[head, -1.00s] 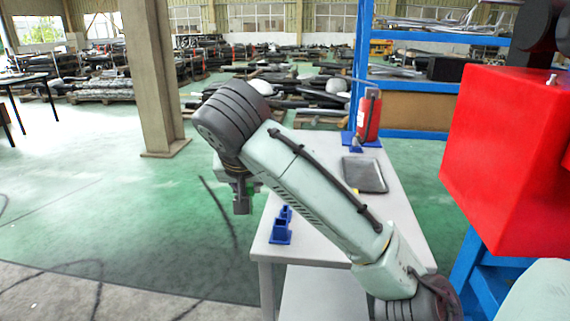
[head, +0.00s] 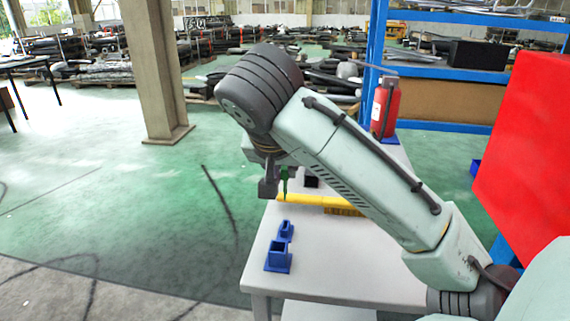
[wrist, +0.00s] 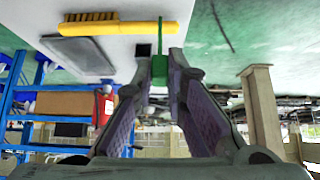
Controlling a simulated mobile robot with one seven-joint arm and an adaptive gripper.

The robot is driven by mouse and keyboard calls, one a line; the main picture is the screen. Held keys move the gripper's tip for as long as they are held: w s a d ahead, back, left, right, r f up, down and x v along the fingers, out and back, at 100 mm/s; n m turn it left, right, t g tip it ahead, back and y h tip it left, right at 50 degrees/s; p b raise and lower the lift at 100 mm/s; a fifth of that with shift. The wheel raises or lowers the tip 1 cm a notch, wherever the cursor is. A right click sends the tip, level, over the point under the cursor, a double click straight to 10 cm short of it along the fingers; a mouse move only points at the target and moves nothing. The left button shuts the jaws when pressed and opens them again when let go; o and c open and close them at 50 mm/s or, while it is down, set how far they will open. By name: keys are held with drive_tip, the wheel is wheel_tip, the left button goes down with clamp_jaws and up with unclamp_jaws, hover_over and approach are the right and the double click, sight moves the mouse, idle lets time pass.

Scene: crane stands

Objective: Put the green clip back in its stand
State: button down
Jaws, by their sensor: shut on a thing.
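The green clip (wrist: 160,66) is held between my gripper's fingertips in the wrist view, with a thin stem sticking out past them. In the head view a small part of the green clip (head: 284,178) shows beside my gripper (head: 272,184), which is shut on it above the table's left edge. I cannot tell which one is for the clip.
A yellow brush (head: 308,200) lies on the white table (head: 330,260) behind the blue stands. A dark flat tray (wrist: 82,56) shows in the wrist view. A red extinguisher-like bottle (head: 385,108) stands at the table's back. A red box (head: 530,150) is at right.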

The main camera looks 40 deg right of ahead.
drive_tip(key=shift+a, duration=0.1)
drive_tip(key=shift+f+b, duration=1.75)
drive_tip(key=shift+f, duration=1.2)
drive_tip(key=shift+f, duration=0.15)
drive_tip(key=shift+f+b, duration=0.85)
drive_tip(key=shift+f, duration=0.5)
drive_tip(key=c, duration=1.5)
unclamp_jaws()
drive_tip(key=shift+c, duration=0.2)
drive_tip(key=shift+r, duration=0.1)
